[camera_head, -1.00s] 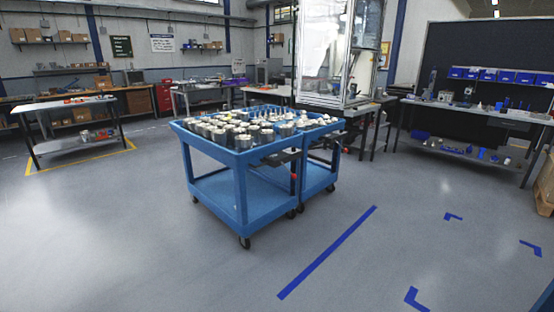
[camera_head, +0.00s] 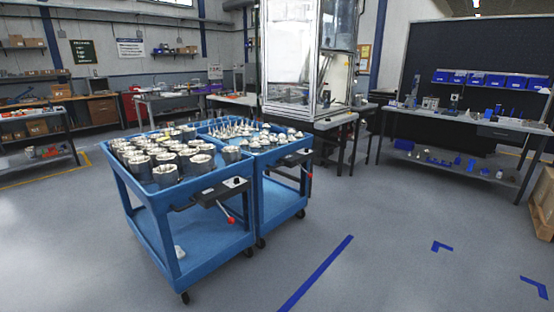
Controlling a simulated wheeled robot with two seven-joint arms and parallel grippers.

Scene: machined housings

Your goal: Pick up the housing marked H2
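Many grey metal housings (camera_head: 166,172) stand close together on the top tray of the near blue cart (camera_head: 146,204), in the middle left of the head view. The H2 mark is too small to read at this distance, so I cannot tell which housing bears it. Neither of my grippers shows in the view.
A second blue cart (camera_head: 287,195) with smaller parts stands against the near one. A glass-sided machine (camera_head: 305,60) is behind them. A workbench (camera_head: 462,121) is at the right, a wooden crate (camera_head: 543,207) at the right edge. The floor in front and right is clear, with blue tape (camera_head: 316,273).

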